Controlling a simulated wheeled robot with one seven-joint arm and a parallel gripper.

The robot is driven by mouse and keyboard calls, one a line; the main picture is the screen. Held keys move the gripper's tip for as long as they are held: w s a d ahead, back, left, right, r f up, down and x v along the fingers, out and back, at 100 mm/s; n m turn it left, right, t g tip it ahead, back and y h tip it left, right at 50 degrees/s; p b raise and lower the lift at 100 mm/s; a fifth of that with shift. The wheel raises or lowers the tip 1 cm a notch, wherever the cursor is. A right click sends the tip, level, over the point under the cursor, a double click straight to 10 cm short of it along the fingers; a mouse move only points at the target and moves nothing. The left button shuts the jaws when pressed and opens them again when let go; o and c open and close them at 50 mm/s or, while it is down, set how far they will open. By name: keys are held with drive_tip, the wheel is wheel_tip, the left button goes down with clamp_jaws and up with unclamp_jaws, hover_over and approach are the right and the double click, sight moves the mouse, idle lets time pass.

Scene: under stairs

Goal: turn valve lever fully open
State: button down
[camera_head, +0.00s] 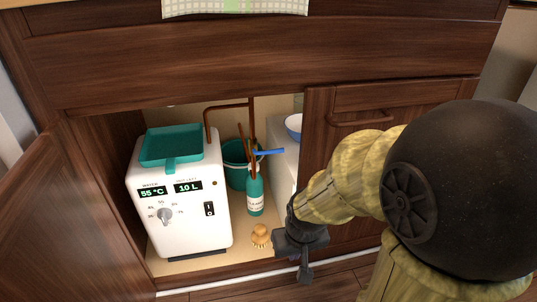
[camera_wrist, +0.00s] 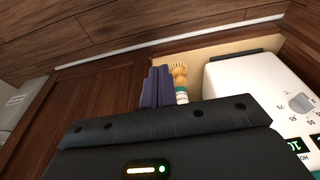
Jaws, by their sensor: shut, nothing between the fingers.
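The blue valve lever (camera_head: 268,152) sits on a copper pipe (camera_head: 252,118) inside the open cabinet, above a teal bottle (camera_head: 254,195). It lies roughly level, pointing right in the head view. I cannot make it out in the wrist view. My gripper (camera_head: 305,275) hangs in front of the cabinet opening, low and to the right of the lever and apart from it. Its fingers also show in the wrist view (camera_wrist: 157,88), pressed together with nothing between them.
A white water heater (camera_head: 180,215) with a teal tray (camera_head: 172,146) fills the cabinet's left side. A wooden brush (camera_head: 261,236) stands near the front edge. The right door (camera_head: 345,150) is shut; the left door (camera_head: 50,220) is open.

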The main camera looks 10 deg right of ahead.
idle(0.4)
drive_tip(key=c, duration=1.8)
unclamp_jaws()
drive_tip(key=o, duration=0.3)
drive_tip(key=shift+r+p, duration=0.4)
drive_tip(key=shift+o, duration=0.5)
drive_tip(key=w+p+v, duration=0.3)
drive_tip(key=p+v, duration=1.2)
drive_tip(key=w+r+p+v, duration=0.1)
drive_tip(key=w+p+v, duration=0.3)
drive_tip(key=p+v, duration=1.1)
drive_tip(key=shift+r+p, duration=0.65)
drive_tip(key=shift+p, duration=0.1)
drive_tip(key=shift+s, duration=0.15)
drive_tip(key=shift+f, duration=0.1)
drive_tip(key=shift+a, duration=0.1)
